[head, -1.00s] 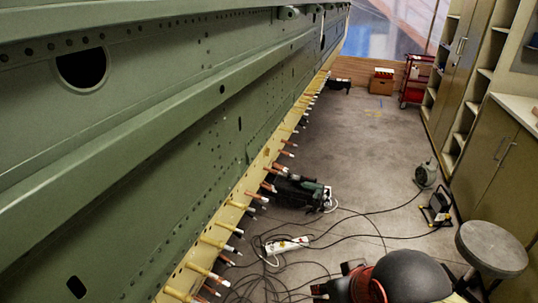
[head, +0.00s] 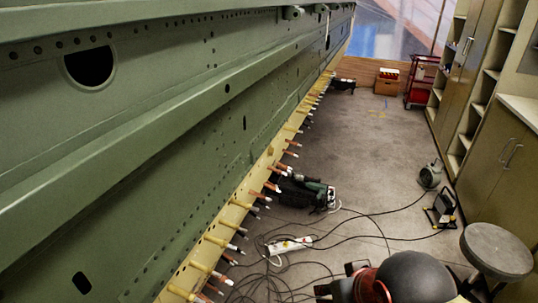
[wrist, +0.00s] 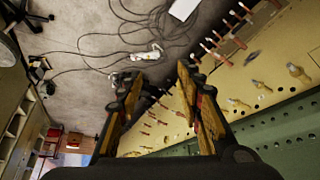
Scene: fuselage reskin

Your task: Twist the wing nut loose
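Several brass-coloured fasteners stand along the yellow strip (head: 233,215) at the lower edge of the green fuselage panel (head: 110,150). In the wrist view a few brass fasteners (wrist: 297,71) stick out of the yellow strip on the right, and a greyish piece (wrist: 252,57) lies among them. I cannot tell which of these is the wing nut. My gripper (wrist: 160,74) shows in the wrist view with its two fingers apart and nothing between the tips. It is left of these fasteners and not touching them. My gripper does not show in the head view.
Copper-tipped pins (head: 273,187) project over the floor. Cables and a white power strip (head: 288,245) lie below. A dark rounded thing with red (head: 415,278), a stool (head: 497,250), a work lamp (head: 441,210) and cabinets (head: 500,160) stand right.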

